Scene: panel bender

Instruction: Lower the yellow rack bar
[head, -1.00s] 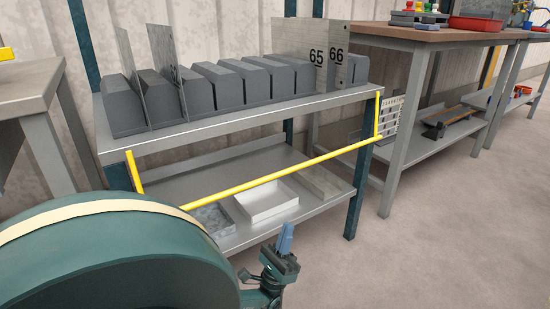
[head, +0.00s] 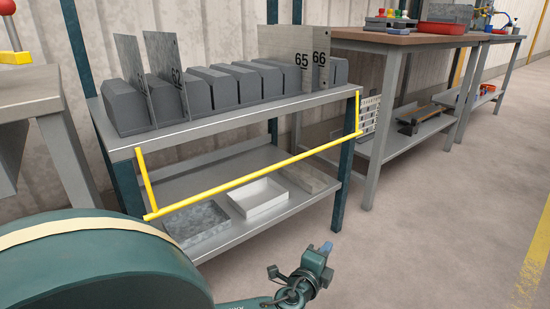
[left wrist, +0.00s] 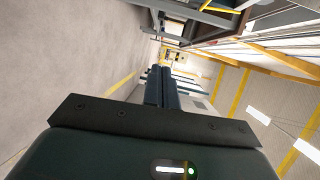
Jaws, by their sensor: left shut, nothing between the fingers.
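The yellow rack bar (head: 250,176) runs across the front of the grey two-level rack (head: 225,117), below the edge of its upper shelf. Its two short side arms go up to that edge at both ends. My left gripper (head: 326,248) is in front of the rack, to the lower right of the bar and apart from it. In the left wrist view its fingers (left wrist: 161,88) are together, with nothing seen between them. I cannot make out the bar for certain in that view. My right gripper is not in view.
Grey blocks (head: 240,82) and upright numbered plates (head: 300,58) stand on the upper shelf. Shallow trays (head: 257,199) lie on the lower shelf. A workbench (head: 400,38) stands at the right and another table (head: 32,98) at the left. The floor (head: 430,230) at the right is clear.

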